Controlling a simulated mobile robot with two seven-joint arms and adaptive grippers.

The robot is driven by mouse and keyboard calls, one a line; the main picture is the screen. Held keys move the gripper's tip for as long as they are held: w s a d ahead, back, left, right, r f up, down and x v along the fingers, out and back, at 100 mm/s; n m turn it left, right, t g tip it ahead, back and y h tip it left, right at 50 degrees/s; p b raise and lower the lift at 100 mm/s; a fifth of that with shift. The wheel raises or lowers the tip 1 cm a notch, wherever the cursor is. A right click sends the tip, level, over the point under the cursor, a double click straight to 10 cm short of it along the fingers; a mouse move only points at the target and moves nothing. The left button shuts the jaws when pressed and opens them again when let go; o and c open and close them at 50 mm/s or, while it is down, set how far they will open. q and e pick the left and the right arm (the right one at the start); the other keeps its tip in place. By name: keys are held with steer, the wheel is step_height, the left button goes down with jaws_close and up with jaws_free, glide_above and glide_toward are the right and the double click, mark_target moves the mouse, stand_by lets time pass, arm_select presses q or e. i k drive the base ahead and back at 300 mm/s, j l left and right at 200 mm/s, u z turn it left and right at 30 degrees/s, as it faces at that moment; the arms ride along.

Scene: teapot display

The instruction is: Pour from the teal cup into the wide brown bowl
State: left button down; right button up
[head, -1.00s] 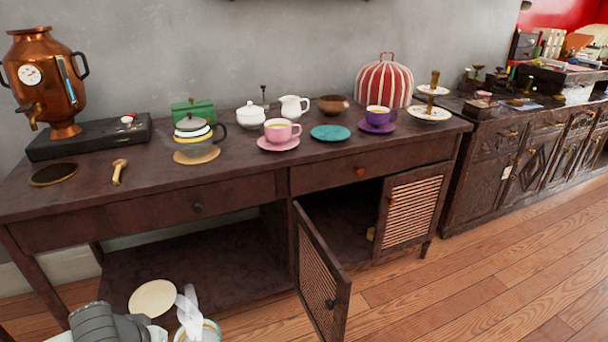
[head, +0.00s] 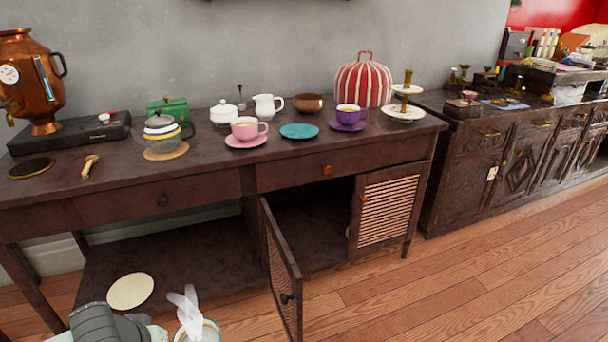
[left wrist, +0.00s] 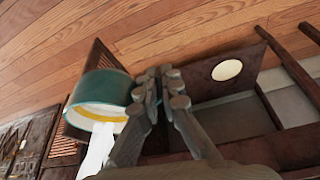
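The teal cup (left wrist: 105,88) is beside the fingers of my left gripper (left wrist: 158,88) in the left wrist view. The fingers are close together at its side, apparently on its handle, which I cannot see clearly. A yellow band and pale inside show at its rim. In the head view, the cup (head: 207,330) is cut by the bottom edge, with white steam-like wisps above it. It is in front of the table and below the tabletop. The brown bowl (head: 308,103) stands at the back of the tabletop, far from the cup. My right gripper is not in view.
Near the bowl stand a white pitcher (head: 268,107), a teal saucer (head: 299,131), a purple cup (head: 347,116) and a striped cozy (head: 364,82). A pink cup (head: 246,128) is to the left. An open cabinet door (head: 283,272) juts forward. The floor at right is clear.

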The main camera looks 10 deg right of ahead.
mark_target(306, 104)
steer(key=l+u, duration=0.1)
steer(key=l, duration=1.75)
steer(key=i+l, duration=0.2)
steer(key=l, duration=0.2)
steer(key=i+l+u, duration=0.1)
steer(key=i+l, duration=0.15)
steer(key=l, duration=0.15)
steer(key=i+l, duration=0.2)
steer(key=l, duration=0.2)
